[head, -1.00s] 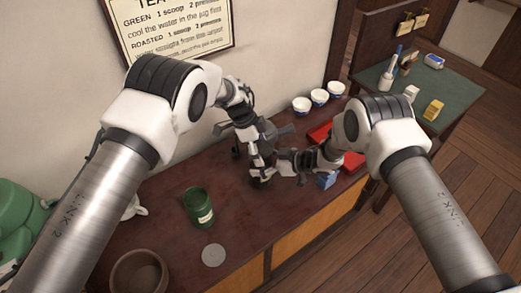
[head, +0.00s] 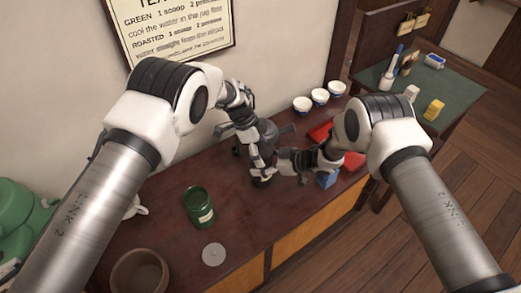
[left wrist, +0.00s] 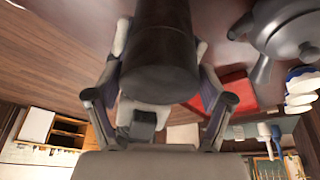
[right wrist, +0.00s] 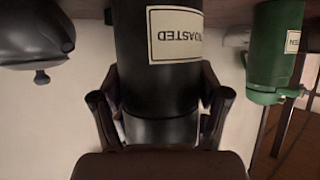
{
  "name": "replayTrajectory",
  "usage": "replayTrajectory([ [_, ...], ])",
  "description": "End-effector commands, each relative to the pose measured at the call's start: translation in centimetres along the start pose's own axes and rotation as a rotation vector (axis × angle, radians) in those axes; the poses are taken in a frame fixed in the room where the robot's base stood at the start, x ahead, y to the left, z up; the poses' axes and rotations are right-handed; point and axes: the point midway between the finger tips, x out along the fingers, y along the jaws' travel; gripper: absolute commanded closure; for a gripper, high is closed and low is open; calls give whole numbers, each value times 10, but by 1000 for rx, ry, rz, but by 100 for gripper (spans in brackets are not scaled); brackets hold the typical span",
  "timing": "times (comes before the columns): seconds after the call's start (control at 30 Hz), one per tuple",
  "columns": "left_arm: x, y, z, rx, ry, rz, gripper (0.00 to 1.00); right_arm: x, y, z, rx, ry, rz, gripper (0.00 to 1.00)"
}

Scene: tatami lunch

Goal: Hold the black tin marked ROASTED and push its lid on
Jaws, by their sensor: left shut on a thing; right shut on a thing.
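The black tin marked ROASTED (right wrist: 158,75) fills the middle of the right wrist view, its label upside down there. I cannot tell which fingers bear on lid or body. In the head view my grippers (head: 258,160) (head: 290,163) meet and mostly hide the tin.
A green tin (head: 199,207) and a pale round disc (head: 214,254) are on the dark counter (head: 170,230). A brown bowl (head: 140,272) is at the near left. A grey kettle (left wrist: 285,30) is close by.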

Motion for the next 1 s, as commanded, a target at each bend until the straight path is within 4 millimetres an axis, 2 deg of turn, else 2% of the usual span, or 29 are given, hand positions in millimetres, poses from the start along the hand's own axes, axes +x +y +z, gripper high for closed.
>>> replayTrajectory([
  [0.23,6,1,2,-1,-1,2,59,0,0,0,-1,1,-2,88],
  [0.27,6,1,2,-1,-1,2,65,0,0,0,-2,1,-2,88],
  [0.7,8,2,3,-2,-1,3,65,0,-1,-1,-3,3,-4,88],
  [0.73,8,2,3,-2,-1,4,12,0,-1,-1,-3,3,-4,88],
  [1.0,6,1,2,-1,-1,2,11,0,0,0,-2,1,-2,88],
])
